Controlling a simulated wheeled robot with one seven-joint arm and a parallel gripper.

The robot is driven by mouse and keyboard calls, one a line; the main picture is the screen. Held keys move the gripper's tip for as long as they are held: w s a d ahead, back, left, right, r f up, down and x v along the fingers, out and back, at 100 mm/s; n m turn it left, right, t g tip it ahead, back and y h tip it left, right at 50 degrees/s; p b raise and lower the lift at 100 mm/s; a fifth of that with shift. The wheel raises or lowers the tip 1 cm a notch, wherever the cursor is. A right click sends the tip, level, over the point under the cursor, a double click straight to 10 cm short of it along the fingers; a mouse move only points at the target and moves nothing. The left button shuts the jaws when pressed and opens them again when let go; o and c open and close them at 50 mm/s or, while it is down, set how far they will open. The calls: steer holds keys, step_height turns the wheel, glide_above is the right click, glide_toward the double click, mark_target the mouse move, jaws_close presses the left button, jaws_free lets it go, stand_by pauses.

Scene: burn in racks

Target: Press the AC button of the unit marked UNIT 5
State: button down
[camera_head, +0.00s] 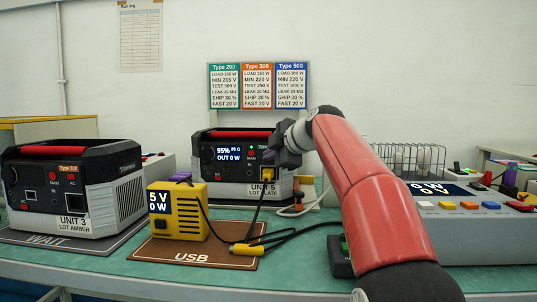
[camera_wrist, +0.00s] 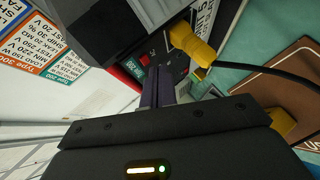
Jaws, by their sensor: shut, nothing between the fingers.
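UNIT 5 (camera_head: 204,170) is a dark power unit with a red handle at the back of the bench. Its lit display (camera_head: 228,154) reads 95% and OUT 0 W. A yellow plug (camera_head: 267,174) sits in its front, above the partly covered UNIT 5 label. My gripper (camera_head: 273,151) is shut and empty at the right part of the front panel. In the wrist view, my closed fingers (camera_wrist: 157,87) point at the panel beside the yellow plug (camera_wrist: 190,45). The AC button cannot be made out; my gripper covers that area. I cannot tell whether the fingertips touch the panel.
UNIT 3 (camera_head: 100,195) stands on the WAIT mat (camera_head: 40,238) at left. A yellow USB load box (camera_head: 180,222) with black cables sits in front of UNIT 5. A grey console (camera_head: 480,243) with coloured buttons and a wire rack (camera_head: 405,158) are at right.

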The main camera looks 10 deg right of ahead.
steer(key=shift+w+d, duration=0.1)
steer(key=shift+w, duration=0.25)
steer(key=shift+w+d, duration=0.1)
steer(key=shift+w, duration=0.05)
stand_by(0.4)
steer(key=shift+s+a+b, duration=0.2)
steer(key=shift+s+b, duration=0.1)
steer(key=shift+s, duration=0.3)
steer(key=s+a+b, duration=0.2)
steer(key=s+b, duration=0.2)
steer(key=s, duration=0.1)
steer(key=shift+s, duration=0.35)
stand_by(0.6)
